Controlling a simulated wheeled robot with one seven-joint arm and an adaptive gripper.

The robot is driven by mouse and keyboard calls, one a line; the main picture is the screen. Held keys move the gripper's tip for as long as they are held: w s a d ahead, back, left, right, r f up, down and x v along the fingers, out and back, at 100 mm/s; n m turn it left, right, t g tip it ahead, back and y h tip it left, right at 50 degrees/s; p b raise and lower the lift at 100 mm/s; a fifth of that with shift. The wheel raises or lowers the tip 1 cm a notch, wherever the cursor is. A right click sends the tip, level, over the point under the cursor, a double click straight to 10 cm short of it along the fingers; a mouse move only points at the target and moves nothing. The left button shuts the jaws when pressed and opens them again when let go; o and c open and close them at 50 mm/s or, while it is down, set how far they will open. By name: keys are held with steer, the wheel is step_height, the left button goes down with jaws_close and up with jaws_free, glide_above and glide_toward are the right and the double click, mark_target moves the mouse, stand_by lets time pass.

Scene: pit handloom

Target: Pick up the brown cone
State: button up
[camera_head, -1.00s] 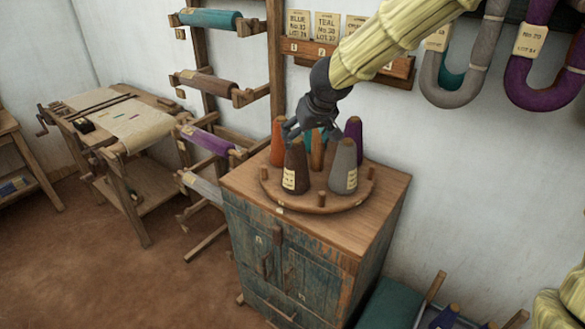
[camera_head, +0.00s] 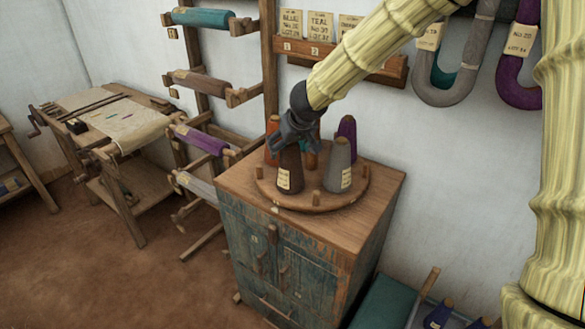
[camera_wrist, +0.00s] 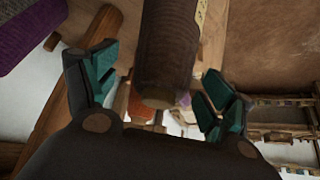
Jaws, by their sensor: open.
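The brown cone (camera_head: 290,170) stands upright at the front left of a round wooden tray (camera_head: 318,206) on the cabinet, with a pale label on its side. My gripper (camera_head: 293,145) is at the top of the cone, its fingers around the cone's upper part. In the wrist view the brown cone (camera_wrist: 166,60) passes between the two spread fingers of my gripper (camera_wrist: 158,92). The fingers are open, with visible gaps to the cone on both sides. The cone's tip is partly hidden by my gripper in the head view.
A grey cone (camera_head: 339,166) stands close on the right. A purple cone (camera_head: 347,132) and an orange cone (camera_head: 271,146) stand behind. Short pegs rise from the tray. The cabinet top (camera_head: 378,185) is clear at the right; yarn racks stand left.

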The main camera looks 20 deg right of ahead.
steer(key=shift+p+x, duration=0.35)
steer(key=shift+x, duration=1.4)
steer(key=c, duration=1.6)
